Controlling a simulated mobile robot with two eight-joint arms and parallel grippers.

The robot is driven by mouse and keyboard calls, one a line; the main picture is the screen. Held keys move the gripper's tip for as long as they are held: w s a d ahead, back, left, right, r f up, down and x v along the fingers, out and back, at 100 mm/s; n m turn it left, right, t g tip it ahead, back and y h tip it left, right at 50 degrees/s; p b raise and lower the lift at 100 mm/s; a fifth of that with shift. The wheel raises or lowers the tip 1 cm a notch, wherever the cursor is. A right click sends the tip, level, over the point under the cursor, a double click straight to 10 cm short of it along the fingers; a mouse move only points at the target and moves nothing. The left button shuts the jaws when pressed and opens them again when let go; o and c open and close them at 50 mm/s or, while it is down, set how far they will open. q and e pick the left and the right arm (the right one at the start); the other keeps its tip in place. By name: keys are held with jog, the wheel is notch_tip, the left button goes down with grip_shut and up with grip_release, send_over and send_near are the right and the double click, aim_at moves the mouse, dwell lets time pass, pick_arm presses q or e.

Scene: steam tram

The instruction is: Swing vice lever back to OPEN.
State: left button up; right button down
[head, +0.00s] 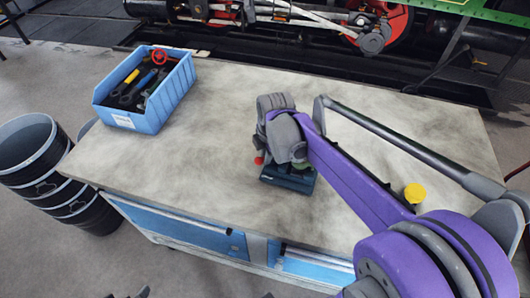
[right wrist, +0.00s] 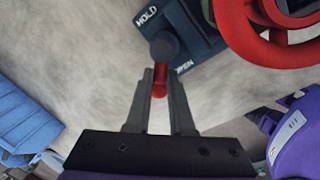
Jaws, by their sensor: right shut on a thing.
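The vice (head: 288,179) stands on the bench with a dark teal base, mostly hidden under my right arm in the head view. In the right wrist view its plate (right wrist: 190,22) reads HOLD at one end and a partly covered OPEN at the other. The lever (right wrist: 162,76) has a dark round hub and a red handle pointing toward my gripper, on the OPEN side. My right gripper (right wrist: 161,88) is shut on the red handle, one finger on each side. At the head view's bottom edge, dark tips may be my left gripper; its jaws cannot be made out.
A red handwheel (right wrist: 265,30) is close beside the lever. A blue bin (head: 146,92) of tools stands at the bench's back left. Black buckets (head: 55,172) stand left of the bench. The bench top (head: 200,170) is clear between.

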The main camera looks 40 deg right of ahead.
dwell(0.4)
jog(key=c, duration=0.8)
grip_release()
jog(key=shift+r, duration=0.1)
jog(key=r, duration=0.3)
jog(key=s+r, duration=0.1)
jog(key=r, duration=0.3)
jog(key=s+r+p, duration=0.1)
jog(key=r, duration=0.2)
jog(key=shift+s+a+r, duration=0.1)
jog(key=shift+a+r, duration=0.05)
jog(key=shift+r, duration=0.1)
